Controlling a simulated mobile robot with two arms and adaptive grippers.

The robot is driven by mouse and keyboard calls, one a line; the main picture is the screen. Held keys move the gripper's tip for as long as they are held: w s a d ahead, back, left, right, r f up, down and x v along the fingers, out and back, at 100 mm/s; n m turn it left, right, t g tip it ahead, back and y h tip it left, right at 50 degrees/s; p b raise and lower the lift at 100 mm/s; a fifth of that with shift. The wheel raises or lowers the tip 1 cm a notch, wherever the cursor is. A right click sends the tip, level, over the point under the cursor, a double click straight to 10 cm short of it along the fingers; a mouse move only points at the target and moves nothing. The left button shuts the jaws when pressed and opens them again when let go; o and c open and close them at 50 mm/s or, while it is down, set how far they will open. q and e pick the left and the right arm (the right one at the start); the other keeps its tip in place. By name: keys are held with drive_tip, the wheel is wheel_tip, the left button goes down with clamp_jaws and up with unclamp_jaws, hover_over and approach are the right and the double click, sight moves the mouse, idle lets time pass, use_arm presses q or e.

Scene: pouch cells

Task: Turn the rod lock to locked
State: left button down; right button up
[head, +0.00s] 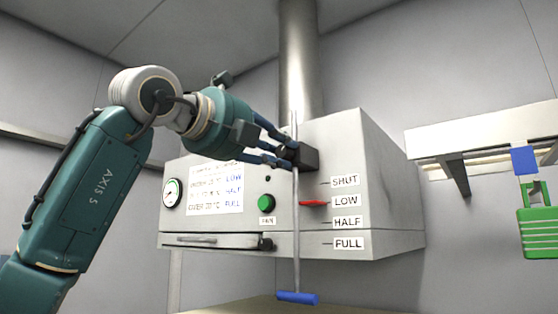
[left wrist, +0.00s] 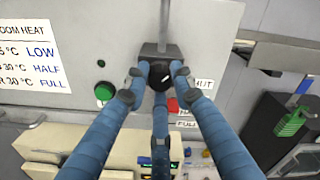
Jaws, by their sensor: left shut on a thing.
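The rod lock is a dark block with a round black knob (left wrist: 160,74) on the front of the grey hood (head: 340,135). The block (head: 309,157) sits where the thin vertical rod (head: 296,220) passes. My left gripper (head: 285,155) reaches in from the left. Its blue fingers are shut around the knob, which also shows between the fingertips in the left wrist view. The fingers hide part of the knob, and I cannot tell its lock marking. The rod ends in a blue handle (head: 298,298). A red pointer (head: 312,203) is at the LOW label. My right gripper is not in view.
The hood carries a gauge (head: 172,193), a settings sign (head: 215,187), a green FAN button (head: 265,203) and SHUT, LOW, HALF and FULL labels. A round duct (head: 298,60) rises above. A green object (head: 538,230) hangs at the right by a wall shelf (head: 480,130).

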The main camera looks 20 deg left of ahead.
use_arm(q)
drive_tip(key=n+b, duration=0.2)
drive_tip(key=n, duration=0.2)
drive_tip(key=shift+a+r+n, duration=0.1)
drive_tip(key=shift+n, duration=0.2)
drive_tip(key=n+b, duration=0.1)
drive_tip(key=n, duration=0.3)
drive_tip(key=shift+b, duration=0.35)
drive_tip(key=shift+n, duration=0.3)
drive_tip(key=c, duration=1.5)
unclamp_jaws()
drive_tip(key=shift+o, duration=0.2)
drive_tip(key=shift+a, duration=0.1)
drive_tip(key=shift+s, duration=0.2)
drive_tip(key=v, duration=1.2)
